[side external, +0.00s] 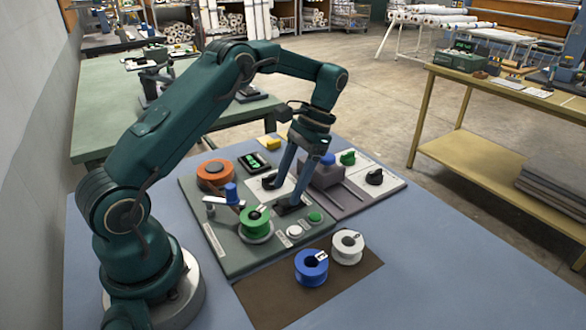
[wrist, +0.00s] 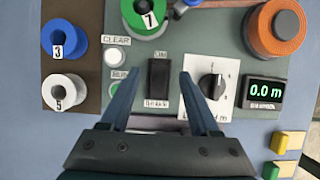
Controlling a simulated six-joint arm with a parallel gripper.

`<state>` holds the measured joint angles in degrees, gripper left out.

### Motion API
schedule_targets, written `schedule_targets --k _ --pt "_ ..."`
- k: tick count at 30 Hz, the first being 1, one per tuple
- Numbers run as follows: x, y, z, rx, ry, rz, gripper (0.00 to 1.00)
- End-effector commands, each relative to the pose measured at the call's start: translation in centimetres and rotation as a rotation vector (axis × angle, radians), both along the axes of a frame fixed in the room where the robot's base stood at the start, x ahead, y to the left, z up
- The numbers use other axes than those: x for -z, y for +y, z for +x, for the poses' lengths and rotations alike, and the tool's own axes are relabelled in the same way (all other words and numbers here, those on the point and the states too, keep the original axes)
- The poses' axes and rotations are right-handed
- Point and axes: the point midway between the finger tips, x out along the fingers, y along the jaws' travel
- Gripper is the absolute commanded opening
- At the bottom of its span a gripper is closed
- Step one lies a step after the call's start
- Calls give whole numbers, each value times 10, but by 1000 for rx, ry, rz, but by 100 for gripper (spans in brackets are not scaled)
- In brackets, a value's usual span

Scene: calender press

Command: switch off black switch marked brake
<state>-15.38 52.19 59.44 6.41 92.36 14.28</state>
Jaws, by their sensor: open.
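The black rocker switch (wrist: 158,78) stands on the grey-green panel in the wrist view, with an "ON" label above it and a label (wrist: 157,103) below it that looks like "BRAKE". In the side view the switch (side external: 289,209) is partly hidden by a finger. My gripper (wrist: 159,73) is open and empty, its fingers on either side of the switch in the wrist view. In the side view my gripper (side external: 283,192) points down just above the panel. I cannot tell whether a finger touches the switch or which way it is tipped.
A black dial (wrist: 212,85) on a white plate and a 0.0 m display (wrist: 265,91) lie right of the switch. A white CLEAR button (wrist: 117,56) is to its left. A green spool (side external: 255,220), orange spool (side external: 214,174), blue spool (side external: 311,268) and white spool (side external: 347,247) stand nearby.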

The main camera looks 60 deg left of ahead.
Motion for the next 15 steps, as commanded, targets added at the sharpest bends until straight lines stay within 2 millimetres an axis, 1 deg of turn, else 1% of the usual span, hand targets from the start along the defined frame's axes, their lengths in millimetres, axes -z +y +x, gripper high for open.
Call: schedule_targets --k 1,6,10,15 --pt "-5 0 3 1 -5 0 62" --pt "-17 0 9 1 -3 0 62" --pt "-23 0 11 1 -1 0 62" --pt "-27 0 12 1 0 0 62"
